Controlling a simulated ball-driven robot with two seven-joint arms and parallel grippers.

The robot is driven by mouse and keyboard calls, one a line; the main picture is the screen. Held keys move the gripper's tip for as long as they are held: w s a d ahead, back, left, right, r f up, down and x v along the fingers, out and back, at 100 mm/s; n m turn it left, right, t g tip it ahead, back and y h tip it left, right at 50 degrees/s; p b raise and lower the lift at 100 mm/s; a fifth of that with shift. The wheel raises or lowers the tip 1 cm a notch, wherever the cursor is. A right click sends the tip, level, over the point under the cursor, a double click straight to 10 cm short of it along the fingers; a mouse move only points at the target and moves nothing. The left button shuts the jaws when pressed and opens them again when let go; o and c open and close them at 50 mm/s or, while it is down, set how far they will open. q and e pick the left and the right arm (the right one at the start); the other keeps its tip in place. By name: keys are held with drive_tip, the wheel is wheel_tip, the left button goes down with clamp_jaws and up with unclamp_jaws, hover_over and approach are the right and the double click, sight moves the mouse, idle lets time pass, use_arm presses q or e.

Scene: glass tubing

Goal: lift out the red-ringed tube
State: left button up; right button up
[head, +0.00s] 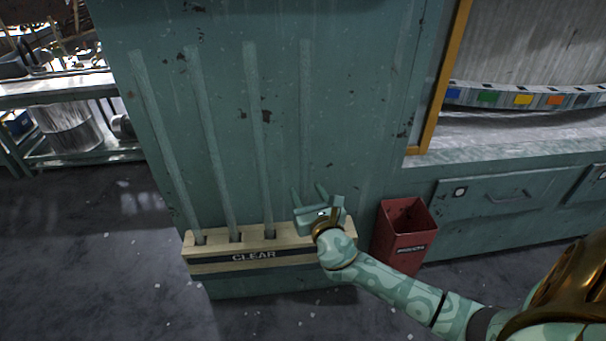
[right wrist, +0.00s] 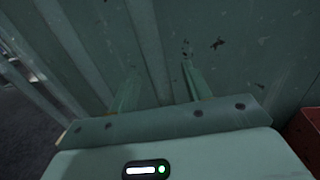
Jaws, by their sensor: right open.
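Several long, clear glass tubes stand in a pale wooden rack (head: 215,267) marked CLEAR, leaning against a green panel. From left to right they are a first tube (head: 160,130), a second tube (head: 211,130), a third tube (head: 257,130) and a fourth tube (head: 306,110). I see no red ring on any of them. My right gripper (head: 307,190) is open in front of the fourth tube's lower part, hiding its foot. In the right wrist view, the open fingers (right wrist: 158,72) point at the panel, and a tube (right wrist: 149,45) shows between them. My left gripper is out of view.
A red bin (head: 403,238) stands just right of the rack. A green counter with drawers (head: 500,205) fills the right side. A metal shelf (head: 60,95) stands at the far left. The dark floor (head: 90,250) left of the rack is clear.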

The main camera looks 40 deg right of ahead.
sight(302, 184)
drive_tip(key=x, duration=0.2)
drive_tip(key=b+x, duration=0.1)
drive_tip(key=shift+w+f, duration=0.1)
drive_tip(key=shift+f, duration=0.15)
drive_tip(key=shift+w+d+r, duration=0.1)
drive_tip(key=shift+w+r, duration=0.05)
drive_tip(key=shift+w, duration=0.25)
drive_tip(key=shift+r, duration=0.1)
clamp_jaws()
